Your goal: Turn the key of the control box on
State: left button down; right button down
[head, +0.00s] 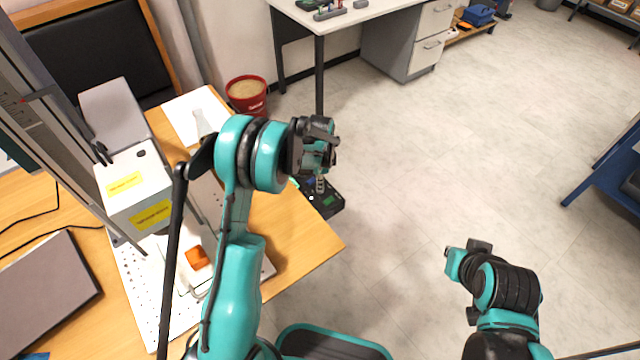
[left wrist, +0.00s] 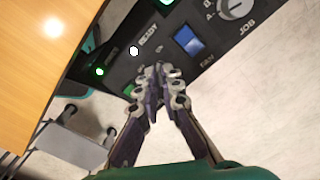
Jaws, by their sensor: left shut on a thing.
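The control box (head: 327,203) is a black panel at the edge of the wooden table, mostly behind my left gripper in the head view. In the left wrist view the black panel (left wrist: 205,75) shows the labels READY, FAN and JOB, a grey round knob (left wrist: 236,8), a blue switch (left wrist: 188,40) and lit green and white lamps. My left gripper (head: 318,160) is over the box. In the left wrist view its fingertips (left wrist: 158,75) are together at the panel, shut on what appears to be the key, which they hide. My right gripper (head: 468,255) is away over the floor; its jaws are unclear.
The wooden table (head: 300,238) carries a white machine with yellow labels (head: 135,188) and a perforated plate (head: 140,275) left of my left arm. A red bucket (head: 247,95) stands beyond. A white desk (head: 345,14) is at the back. The floor on the right is open.

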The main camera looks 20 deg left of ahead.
pick_arm(q)
jog(key=shift+m, duration=1)
jog(key=c, duration=1.7)
grip_release()
notch_tip(320, 180, up, 12)
